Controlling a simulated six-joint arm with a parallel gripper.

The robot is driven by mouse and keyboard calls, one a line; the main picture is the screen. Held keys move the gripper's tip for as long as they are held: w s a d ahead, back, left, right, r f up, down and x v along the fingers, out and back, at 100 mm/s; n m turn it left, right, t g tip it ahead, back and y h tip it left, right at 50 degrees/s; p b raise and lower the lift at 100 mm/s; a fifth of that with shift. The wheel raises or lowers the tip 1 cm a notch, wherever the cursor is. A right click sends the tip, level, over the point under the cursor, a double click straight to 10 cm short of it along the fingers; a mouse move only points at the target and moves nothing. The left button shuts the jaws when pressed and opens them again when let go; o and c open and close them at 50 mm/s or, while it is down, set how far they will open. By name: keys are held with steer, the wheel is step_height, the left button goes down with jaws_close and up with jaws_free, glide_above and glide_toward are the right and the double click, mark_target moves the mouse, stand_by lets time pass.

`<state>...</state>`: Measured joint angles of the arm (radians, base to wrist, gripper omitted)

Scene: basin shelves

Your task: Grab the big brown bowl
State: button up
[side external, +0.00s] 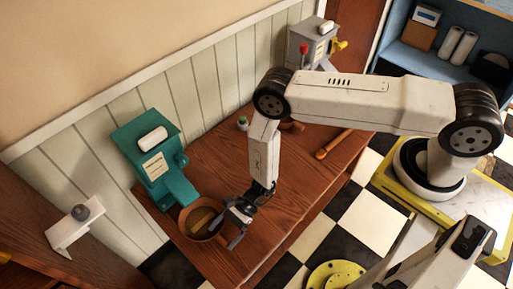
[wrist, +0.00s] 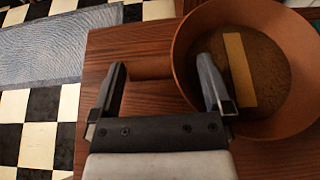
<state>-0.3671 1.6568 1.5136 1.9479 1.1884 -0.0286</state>
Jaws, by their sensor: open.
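The big brown bowl (side external: 193,226) stands upright on the wooden table, in front of the teal machine, in the side external view. A flat tan strip shows inside it in the wrist view, where the bowl (wrist: 300,125) fills the upper right. My gripper (side external: 236,226) is just right of the bowl in the side external view. In the wrist view my gripper (wrist: 165,85) is open and empty. Its right finger overlaps the bowl's near-left rim, and its left finger is over bare wood. I cannot tell whether the right finger touches the rim.
The teal machine (side external: 148,160) stands close behind the bowl. A grey machine (side external: 312,45) stands at the table's far end. Bare wood is left of the bowl in the wrist view.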

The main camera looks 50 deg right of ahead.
jaws_close()
stand_by(0.3)
steer(key=shift+r, duration=0.3)
steer(key=shift+r, duration=1.55)
steer(key=shift+d+f, duration=0.1)
steer(key=shift+d, duration=8.8)
steer(key=shift+d, duration=0.15)
